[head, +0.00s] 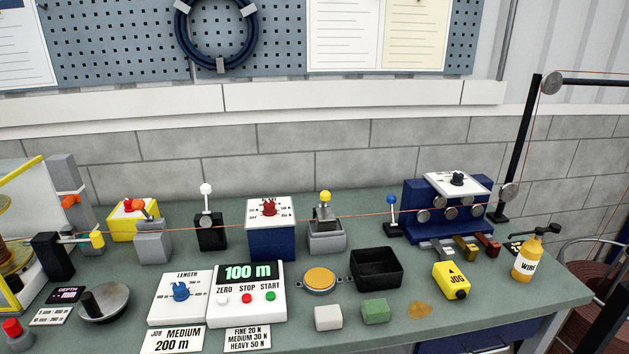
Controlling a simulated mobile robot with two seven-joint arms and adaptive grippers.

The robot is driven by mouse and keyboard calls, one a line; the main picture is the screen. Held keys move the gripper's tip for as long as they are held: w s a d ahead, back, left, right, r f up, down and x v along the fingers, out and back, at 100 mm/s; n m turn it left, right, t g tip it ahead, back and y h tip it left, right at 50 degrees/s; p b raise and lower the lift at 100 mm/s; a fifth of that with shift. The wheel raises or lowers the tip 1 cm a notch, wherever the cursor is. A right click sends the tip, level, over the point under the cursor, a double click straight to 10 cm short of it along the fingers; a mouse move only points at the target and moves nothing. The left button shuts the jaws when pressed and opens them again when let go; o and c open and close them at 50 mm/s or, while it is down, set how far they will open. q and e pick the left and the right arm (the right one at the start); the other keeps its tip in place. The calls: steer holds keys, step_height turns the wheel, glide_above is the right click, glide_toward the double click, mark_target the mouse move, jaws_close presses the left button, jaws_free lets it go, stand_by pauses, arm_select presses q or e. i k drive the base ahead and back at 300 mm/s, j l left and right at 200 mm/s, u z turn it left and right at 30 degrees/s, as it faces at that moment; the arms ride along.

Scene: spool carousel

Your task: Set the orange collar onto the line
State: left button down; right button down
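A thin reddish line (370,214) runs across the bench from the left-hand equipment toward the blue roller block on the right. I cannot tell which of these is the orange collar. Neither of my grippers is in view.
Grey and green blocks lie in front. The front right is fairly clear.

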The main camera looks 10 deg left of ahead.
mark_target(69, 199)
steer(key=u, duration=1.55)
